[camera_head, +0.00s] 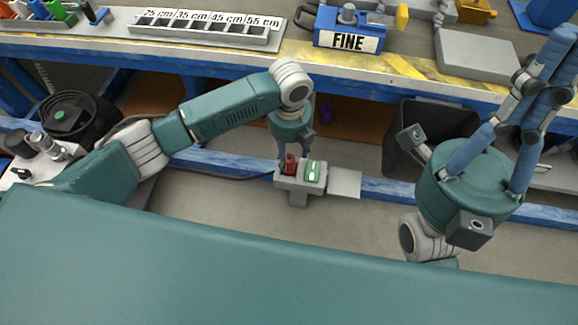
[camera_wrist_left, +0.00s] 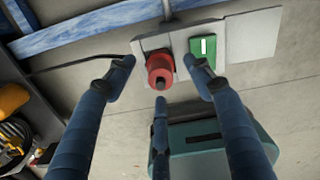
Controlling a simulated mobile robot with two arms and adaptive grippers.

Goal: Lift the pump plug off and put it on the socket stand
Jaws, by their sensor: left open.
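A red round plug (camera_wrist_left: 160,70) with a dark centre sits on a small grey box-shaped stand (camera_head: 287,183). The plug also shows in the head view (camera_head: 290,163), partly hidden by my left gripper. Beside it on the stand is a green block with a white stripe (camera_wrist_left: 202,50), also in the head view (camera_head: 313,171). My left gripper (camera_head: 294,152) points down over the stand. In the left wrist view its blue fingers (camera_wrist_left: 160,78) are open around the red plug, with no clear contact. My right gripper (camera_head: 545,70) is raised at the right, pointing up, its finger opening unclear.
A flat grey plate (camera_head: 344,183) adjoins the stand's right side. A dark cable (camera_head: 235,176) runs left from the stand. A blue rail (camera_head: 225,160) passes behind it. A black bin (camera_head: 430,130) is at the right. The workbench edge (camera_head: 190,52) lies beyond; grey floor (camera_head: 230,205) is clear nearer me.

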